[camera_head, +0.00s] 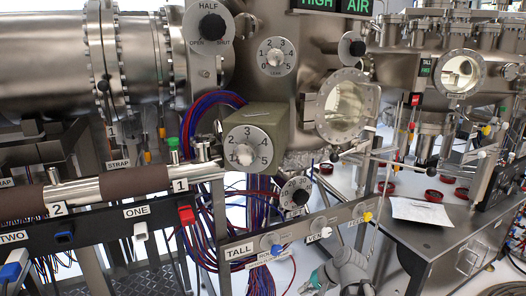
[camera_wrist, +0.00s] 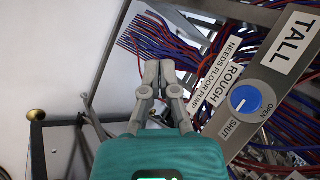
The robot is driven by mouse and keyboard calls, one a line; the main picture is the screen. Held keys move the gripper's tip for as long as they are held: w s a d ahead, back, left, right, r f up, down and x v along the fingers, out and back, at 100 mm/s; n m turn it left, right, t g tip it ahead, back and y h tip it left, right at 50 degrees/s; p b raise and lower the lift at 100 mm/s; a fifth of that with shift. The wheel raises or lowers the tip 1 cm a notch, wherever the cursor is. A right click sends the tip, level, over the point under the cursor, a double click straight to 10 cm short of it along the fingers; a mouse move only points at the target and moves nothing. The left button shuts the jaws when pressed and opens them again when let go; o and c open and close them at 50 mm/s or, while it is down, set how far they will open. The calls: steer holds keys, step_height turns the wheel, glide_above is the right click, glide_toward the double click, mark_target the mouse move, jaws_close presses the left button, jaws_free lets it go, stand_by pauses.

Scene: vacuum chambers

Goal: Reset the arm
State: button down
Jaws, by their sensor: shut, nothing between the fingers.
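My gripper (camera_wrist: 158,66) points away from the wrist camera, its grey fingers together with nothing between them. In the wrist view it is beside the TALL panel (camera_wrist: 283,60), which has a blue ROUGH knob (camera_wrist: 246,99) to the right of the fingers. I cannot tell how far apart they are, but no contact shows. In the head view my gripper (camera_head: 306,287) is low at the bottom edge, with a teal body and my pale arm link to its right. It is below the TALL panel (camera_head: 255,247). Most of my arm is out of the frame.
Steel vacuum chambers (camera_head: 55,60) with dials and round windows fill the back. A metal cabinet (camera_head: 455,240) with a paper sheet (camera_head: 421,211) on top stands at the right. Red and blue cables (camera_wrist: 165,38) run behind the panel. A dark metal frame (camera_wrist: 38,150) stands left of my gripper.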

steer(key=s+d+f+n+g+h, duration=0.2)
steer(key=s+d+f+n+h, duration=0.25)
steer(key=s+h, duration=0.2)
step_height(320, 180, up, 20)
steer(key=p, duration=1.9)
steer(key=shift+w, duration=0.45)
steer(key=shift+f+n+h, duration=0.15)
steer(key=shift+n+h, duration=0.1)
